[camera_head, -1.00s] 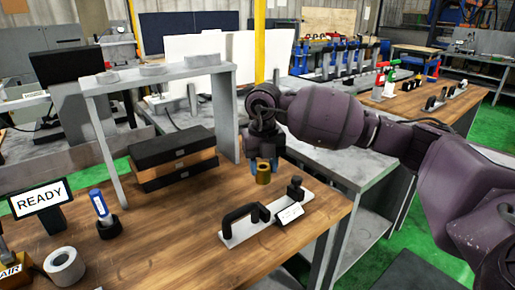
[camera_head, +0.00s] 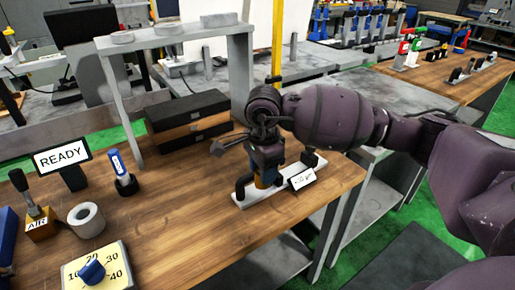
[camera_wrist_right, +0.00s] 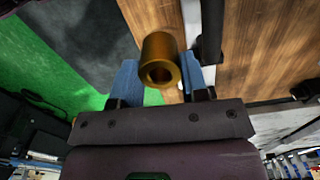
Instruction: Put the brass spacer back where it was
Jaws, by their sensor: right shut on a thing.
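The brass spacer (camera_head: 265,182) is a short gold cylinder with a hole through it. My right gripper (camera_head: 266,171) is shut on it. In the right wrist view the spacer (camera_wrist_right: 160,62) sits between the two blue fingers (camera_wrist_right: 160,80), with its open end towards the camera. In the head view the spacer is low at the white plate (camera_head: 243,199), between the plate's black handle and black knob. I cannot tell whether it touches the plate. The gripper hides part of the handle and the spacer's top. My left gripper is not in view.
A small white label (camera_head: 302,179) stands at the plate's front. The wooden bench (camera_head: 185,215) is clear in the middle.

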